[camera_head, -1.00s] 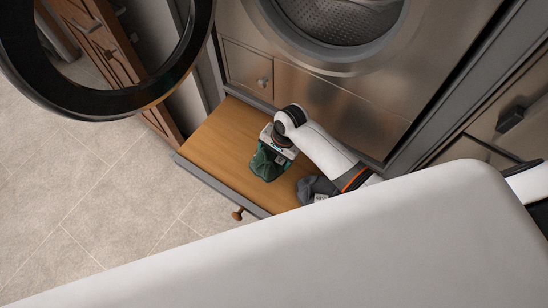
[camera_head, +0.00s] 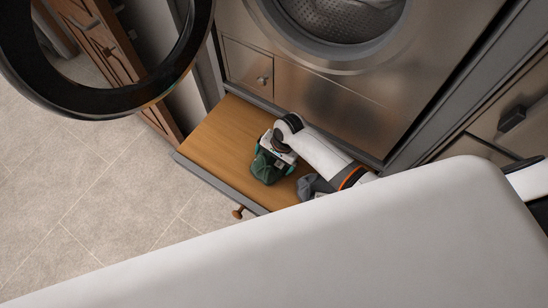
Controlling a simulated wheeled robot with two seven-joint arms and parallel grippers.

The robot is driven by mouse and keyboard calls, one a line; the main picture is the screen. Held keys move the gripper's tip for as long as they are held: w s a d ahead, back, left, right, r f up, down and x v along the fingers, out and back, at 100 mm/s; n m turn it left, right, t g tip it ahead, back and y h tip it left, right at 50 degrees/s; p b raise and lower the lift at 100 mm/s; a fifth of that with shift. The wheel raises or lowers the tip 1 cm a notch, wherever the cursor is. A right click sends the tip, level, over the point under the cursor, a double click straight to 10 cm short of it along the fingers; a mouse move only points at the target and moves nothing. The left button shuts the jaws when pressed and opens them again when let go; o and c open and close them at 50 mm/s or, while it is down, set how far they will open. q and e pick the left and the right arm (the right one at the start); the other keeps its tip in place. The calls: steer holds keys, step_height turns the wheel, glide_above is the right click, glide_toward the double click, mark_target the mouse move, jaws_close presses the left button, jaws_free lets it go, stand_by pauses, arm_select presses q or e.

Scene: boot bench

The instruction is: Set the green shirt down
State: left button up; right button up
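The green shirt (camera_head: 267,168) is a crumpled dark green bundle at the right part of the wooden bench top (camera_head: 215,138). My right gripper (camera_head: 268,152) is directly above the shirt, with its wrist bent downward. The shirt touches or nearly touches the wood. The gripper's fingers are hidden against the shirt, so I cannot tell whether they are shut on it. My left gripper is not in view.
A grey crumpled cloth (camera_head: 313,187) lies on the wood right of the shirt, close to my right forearm. A washing machine (camera_head: 310,75) stands behind, its round door (camera_head: 165,95) open at the left. The wood's left part is bare.

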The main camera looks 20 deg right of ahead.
steer(key=shift+r, duration=0.1)
steer(key=v, duration=1.2)
